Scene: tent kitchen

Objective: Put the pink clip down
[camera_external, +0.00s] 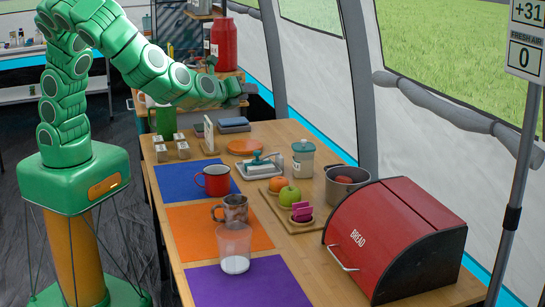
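A pink piece that looks like the clip (301,209) stands on a wooden board (283,222), in front of a green apple and an orange fruit. It is too small to make out its exact shape or what lies right under it. My gripper (243,92) is at the end of the green arm, over the far end of the table. It is well away from the pink piece. Its fingers are small and dark, and I cannot see whether they are open or shut or hold something.
A red bread box (400,235) stands right of the board, with a metal pot (345,184) behind it. A red mug (215,180), a metal mug (234,209) and a clear cup (234,247) stand to the left. The purple mat (262,287) is mostly bare.

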